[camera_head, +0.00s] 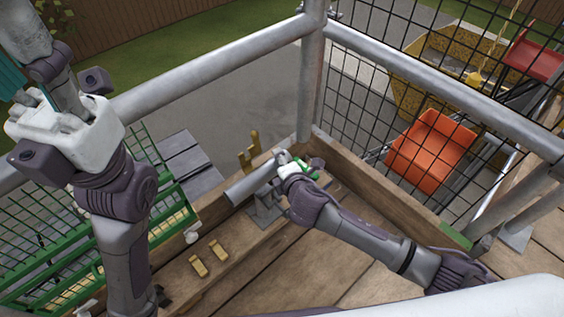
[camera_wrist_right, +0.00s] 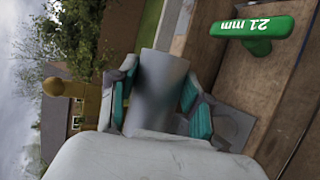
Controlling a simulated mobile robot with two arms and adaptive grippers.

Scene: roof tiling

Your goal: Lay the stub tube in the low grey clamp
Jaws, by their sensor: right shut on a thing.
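The stub tube (camera_head: 250,184) is a short plain grey cylinder near the wooden corner in the head view. My right gripper (camera_head: 284,160) is shut on it, and the tube points down-left from the hand. In the right wrist view the tube (camera_wrist_right: 160,88) sits between my two teal-padded fingers (camera_wrist_right: 157,97). The low grey clamp (camera_head: 266,207) stands on the boards just below the tube, partly hidden by the tube and my right arm. I cannot tell whether they touch. My left gripper (camera_head: 62,122) is raised at the left; its finger opening is unclear.
A green tool marked 21 mm (camera_wrist_right: 258,30) lies by the right hand; its green part (camera_head: 306,167) shows beyond my wrist. A brass fork-shaped bracket (camera_head: 248,154) stands behind the tube. Brass pieces (camera_head: 208,258) lie on the front plank. Guard rails (camera_head: 215,65) enclose the corner.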

